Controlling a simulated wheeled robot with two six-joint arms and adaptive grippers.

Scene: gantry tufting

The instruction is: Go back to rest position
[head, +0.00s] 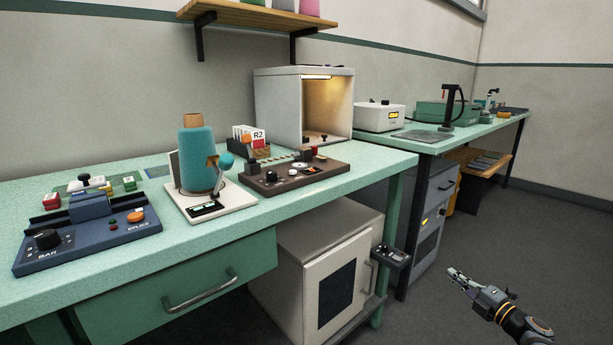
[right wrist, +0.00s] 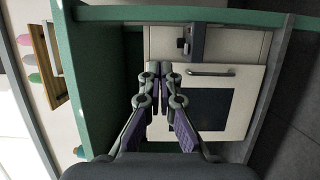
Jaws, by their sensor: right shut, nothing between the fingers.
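My right gripper (head: 455,276) is at the lower right of the head view, out over the floor and clear of the bench. Its fingers are closed together with nothing between them, as the right wrist view (right wrist: 160,72) also shows. In the right wrist view it points toward the white cabinet (right wrist: 225,110) under the bench, with its dark window and handle. The same cabinet (head: 310,260) stands under the bench in the head view. My left gripper does not show in either view.
The green bench (head: 235,228) carries a blue control box (head: 85,243), a teal yarn cone stand (head: 196,160), a brown control panel (head: 290,178) and a lit booth (head: 303,105). A small control box (head: 391,256) juts out below the bench. The floor (head: 480,235) at right is free.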

